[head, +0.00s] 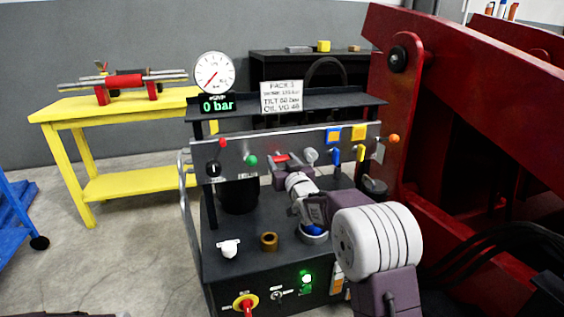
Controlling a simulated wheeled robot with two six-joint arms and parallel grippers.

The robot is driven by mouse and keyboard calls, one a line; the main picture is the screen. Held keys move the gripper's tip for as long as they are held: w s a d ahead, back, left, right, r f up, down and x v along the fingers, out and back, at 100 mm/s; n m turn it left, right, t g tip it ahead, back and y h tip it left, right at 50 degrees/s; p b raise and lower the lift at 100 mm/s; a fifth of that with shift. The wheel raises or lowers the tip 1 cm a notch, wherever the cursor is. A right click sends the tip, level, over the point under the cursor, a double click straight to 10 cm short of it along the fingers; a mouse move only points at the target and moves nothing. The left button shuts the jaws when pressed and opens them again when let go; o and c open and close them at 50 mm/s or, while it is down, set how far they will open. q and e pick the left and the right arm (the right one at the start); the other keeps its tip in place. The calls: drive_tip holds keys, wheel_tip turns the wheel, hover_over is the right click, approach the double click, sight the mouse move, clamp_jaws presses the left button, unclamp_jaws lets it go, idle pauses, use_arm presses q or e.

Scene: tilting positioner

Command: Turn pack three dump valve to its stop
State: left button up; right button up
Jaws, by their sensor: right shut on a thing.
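The hydraulic pack is a dark cart with a grey control panel (240,145). A white sign (282,97) on its upper shelf reads PACK 3. A red valve handle (281,157) is on the panel, right of a green knob. My right gripper (284,167) is at this handle and shut on it; the gripper and wrist hide its lower part and the valve body. The handle's exact angle is hard to tell. The round gauge (213,73) stands above a display (216,103) showing 0 bar. My left gripper is not in view.
Beside the red handle are a grey knob (311,156) and blue and yellow levers (337,157). A brown ring (269,242) and white fitting (229,248) lie on the lower deck. The red positioner frame (480,120) crowds the right.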

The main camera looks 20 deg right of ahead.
drive_tip(key=shift+n, duration=0.3)
drive_tip(key=n+b, duration=0.1)
drive_tip(key=n, duration=0.2)
drive_tip(key=shift+f+n, duration=0.1)
drive_tip(key=shift+n, duration=0.3)
drive_tip(key=n+b, duration=0.1)
drive_tip(key=n, duration=0.3)
drive_tip(key=shift+a+f+n+b, duration=0.1)
drive_tip(key=shift+a+n+b, duration=0.05)
drive_tip(key=shift+n+b, duration=0.15)
drive_tip(key=n+b, duration=0.1)
drive_tip(key=n, duration=0.3)
drive_tip(key=shift+f+n+b, duration=0.1)
drive_tip(key=shift+n+b, duration=0.2)
drive_tip(key=shift+b, duration=0.1)
drive_tip(key=shift+n+b, duration=1.05)
drive_tip(key=shift+n, duration=1.05)
drive_tip(key=o, duration=1.4)
